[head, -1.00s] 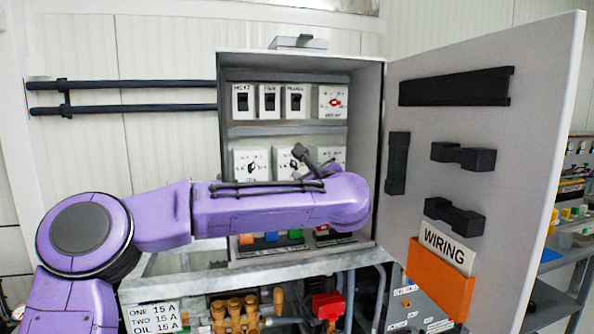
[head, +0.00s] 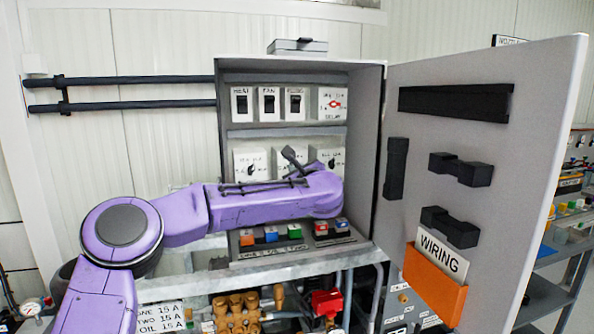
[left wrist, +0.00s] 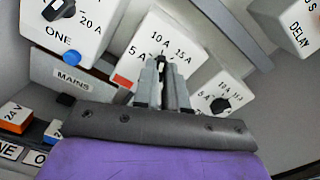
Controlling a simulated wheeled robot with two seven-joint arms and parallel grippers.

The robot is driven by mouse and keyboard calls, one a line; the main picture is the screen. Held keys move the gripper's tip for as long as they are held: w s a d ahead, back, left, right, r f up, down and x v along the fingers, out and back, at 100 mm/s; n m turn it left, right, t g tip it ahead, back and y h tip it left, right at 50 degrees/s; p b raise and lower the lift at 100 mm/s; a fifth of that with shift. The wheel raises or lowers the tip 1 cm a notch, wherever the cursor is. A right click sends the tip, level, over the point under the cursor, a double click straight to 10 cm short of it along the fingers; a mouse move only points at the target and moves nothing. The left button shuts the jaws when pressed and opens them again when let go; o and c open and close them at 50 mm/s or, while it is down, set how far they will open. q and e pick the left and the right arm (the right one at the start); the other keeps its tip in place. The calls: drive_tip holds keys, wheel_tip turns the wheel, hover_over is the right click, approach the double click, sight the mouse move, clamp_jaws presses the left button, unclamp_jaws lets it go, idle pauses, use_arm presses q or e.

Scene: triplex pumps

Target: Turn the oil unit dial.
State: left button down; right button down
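The row of white dial units in the open cabinet is partly covered by my left arm in the head view. The leftmost dial (head: 251,166) is bare and reads ONE in the left wrist view (left wrist: 62,10). The middle dial unit (left wrist: 148,38) lies directly beyond my left gripper (left wrist: 162,66); its label and most of its knob are hidden. The right dial unit (left wrist: 221,103) has a black knob and stands clear of the fingers; its label is hidden. The fingers are close together; whether they touch or grip the middle knob is unclear. My right gripper is out of view.
Above are the HEAT, FAN and further switches (head: 268,103) and a DELAY dial (head: 332,104). Coloured buttons (head: 270,235) sit below my arm. The open cabinet door (head: 480,130) stands at the right with a WIRING pocket (head: 436,272). A card (head: 160,317) lists 15 A settings.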

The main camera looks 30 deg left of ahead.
use_arm(q)
drive_tip(key=shift+m+b, duration=1.35)
drive_tip(key=shift+m, duration=3.55)
drive_tip(key=c, duration=1.2)
unclamp_jaws()
drive_tip(key=shift+d, duration=0.1)
